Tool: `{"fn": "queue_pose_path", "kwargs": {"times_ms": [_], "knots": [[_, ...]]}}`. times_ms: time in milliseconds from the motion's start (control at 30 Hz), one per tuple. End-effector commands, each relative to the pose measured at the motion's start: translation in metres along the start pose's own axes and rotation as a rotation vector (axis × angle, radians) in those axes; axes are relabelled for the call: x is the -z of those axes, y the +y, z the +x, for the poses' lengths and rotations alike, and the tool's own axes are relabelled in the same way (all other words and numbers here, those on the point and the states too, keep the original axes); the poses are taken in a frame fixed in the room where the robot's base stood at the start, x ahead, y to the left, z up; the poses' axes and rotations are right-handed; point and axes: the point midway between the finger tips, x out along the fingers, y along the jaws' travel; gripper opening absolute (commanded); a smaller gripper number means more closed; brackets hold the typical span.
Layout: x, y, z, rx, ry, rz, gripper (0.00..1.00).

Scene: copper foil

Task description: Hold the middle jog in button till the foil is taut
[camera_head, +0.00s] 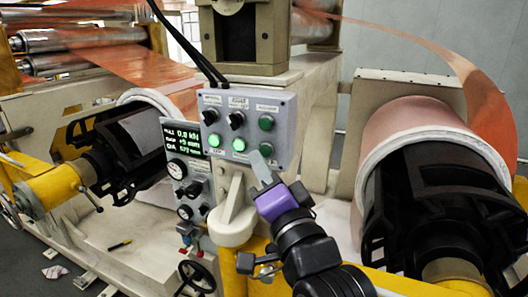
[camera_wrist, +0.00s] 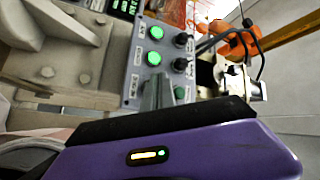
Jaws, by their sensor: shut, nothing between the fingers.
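The grey control panel (camera_head: 222,103) has a bottom row of buttons. The left one (camera_head: 213,140) and the middle one (camera_head: 239,145) are lit green; the right one (camera_head: 266,149) is dark. My gripper (camera_head: 259,162) is shut and empty, its tips at the lower right of the panel, right of the middle button. In the wrist view, the shut fingers (camera_wrist: 158,92) stand beside the lit middle button (camera_wrist: 153,58) and cover the right one. Contact cannot be told. Copper foil (camera_head: 430,58) bows in a curve down to the right roll. The display (camera_head: 183,137) seems to read 0.0 kN.
Two black knobs (camera_head: 236,119) and a dark green button (camera_head: 266,122) form the panel's upper row. Gauges (camera_head: 176,169) and a handwheel (camera_head: 197,277) sit below. Black cables hang by the panel. The right roll (camera_head: 405,130) and black reel (camera_head: 440,200) stand close right of my arm.

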Motion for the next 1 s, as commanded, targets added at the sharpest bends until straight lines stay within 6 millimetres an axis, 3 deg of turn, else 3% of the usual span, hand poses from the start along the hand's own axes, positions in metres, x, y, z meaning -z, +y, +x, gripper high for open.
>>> {"fn": "queue_pose_path", "kwargs": {"times_ms": [1000], "knots": [[0.0048,0.0042,0.0061,0.0,0.001,0.0,0.0]]}}
